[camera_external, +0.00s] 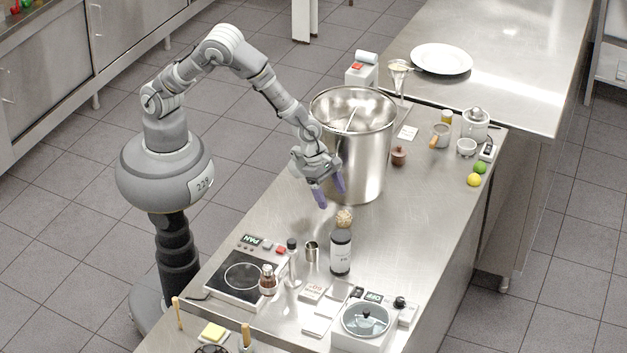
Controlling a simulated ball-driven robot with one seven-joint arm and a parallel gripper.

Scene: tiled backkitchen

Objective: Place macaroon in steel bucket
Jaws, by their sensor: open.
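The steel bucket (372,158) is large and open-topped, standing upright on the steel counter. A long utensil or bar shows inside its mouth. A small lumpy beige thing (344,218), which looks like the macaroon, shows just behind or above the dark labelled jar (341,255); I cannot tell whether it touches the jar. My gripper (330,195) points down with its purple fingers apart and nothing visible between them. It is in front of the bucket's lower left side, a little above and left of the beige thing.
A hotplate (240,277), brown bottle (268,281), small steel cup (312,251) and lidded pot (366,319) crowd the near counter. A brown jar (398,156), a mug (440,135) and fruit (474,180) stand right of the bucket. The counter's middle right is clear.

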